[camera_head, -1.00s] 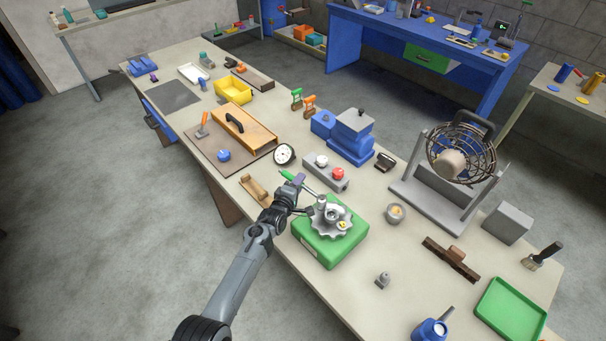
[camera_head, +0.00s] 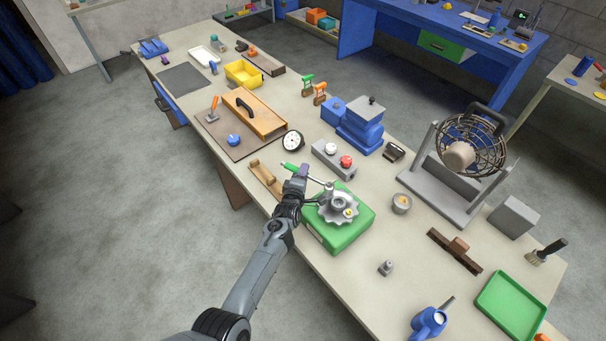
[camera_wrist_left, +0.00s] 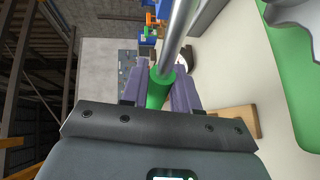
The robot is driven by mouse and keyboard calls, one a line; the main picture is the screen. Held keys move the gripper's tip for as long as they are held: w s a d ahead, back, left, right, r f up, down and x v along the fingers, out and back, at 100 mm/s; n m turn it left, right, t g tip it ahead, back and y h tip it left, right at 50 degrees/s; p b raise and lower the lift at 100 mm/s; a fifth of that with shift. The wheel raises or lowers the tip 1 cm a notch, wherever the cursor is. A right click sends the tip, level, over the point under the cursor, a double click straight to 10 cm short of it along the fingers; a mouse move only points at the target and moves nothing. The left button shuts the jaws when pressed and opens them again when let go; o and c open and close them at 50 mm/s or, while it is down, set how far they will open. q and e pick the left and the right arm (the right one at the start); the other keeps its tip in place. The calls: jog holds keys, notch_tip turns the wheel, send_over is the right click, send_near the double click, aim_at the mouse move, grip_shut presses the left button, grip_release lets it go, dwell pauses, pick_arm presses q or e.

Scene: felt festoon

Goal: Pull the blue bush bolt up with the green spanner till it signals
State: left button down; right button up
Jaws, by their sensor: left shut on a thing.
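The green spanner (camera_head: 316,180) has a green handle and a grey metal shaft. My left gripper (camera_head: 303,171) is shut on its handle, which also shows between the purple fingers in the left wrist view (camera_wrist_left: 160,88). The shaft runs from the gripper to a grey toothed metal fitting (camera_head: 345,213) on a green block (camera_head: 352,232). The spanner's far end is at the upright part of this fitting; I cannot tell how it seats there. I cannot make out a blue bolt on the fitting. My right gripper is not in view.
A grey box with a white and a red button (camera_head: 346,161) stands just behind the spanner. A round dial (camera_head: 293,141) and a wooden rest (camera_head: 264,178) lie near the handle. A small grey cup (camera_head: 401,204) is right of the block.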

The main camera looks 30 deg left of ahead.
pick_arm(q)
jog(key=shift+w+a+f+m+h+b, duration=0.1)
jog(key=shift+w+f+m+h+b, duration=0.35)
jog(key=shift+h, duration=0.25)
jog(key=shift+m+h, duration=0.3)
jog(key=shift+m, duration=0.05)
jog(key=shift+w+d+r+p, duration=0.1)
jog(key=shift+w+r+p, duration=0.05)
jog(key=shift+r+p, duration=1)
jog(key=shift+w+d+r+p, duration=0.1)
jog(key=shift+r+p, duration=0.7)
jog(key=shift+r, duration=0.6)
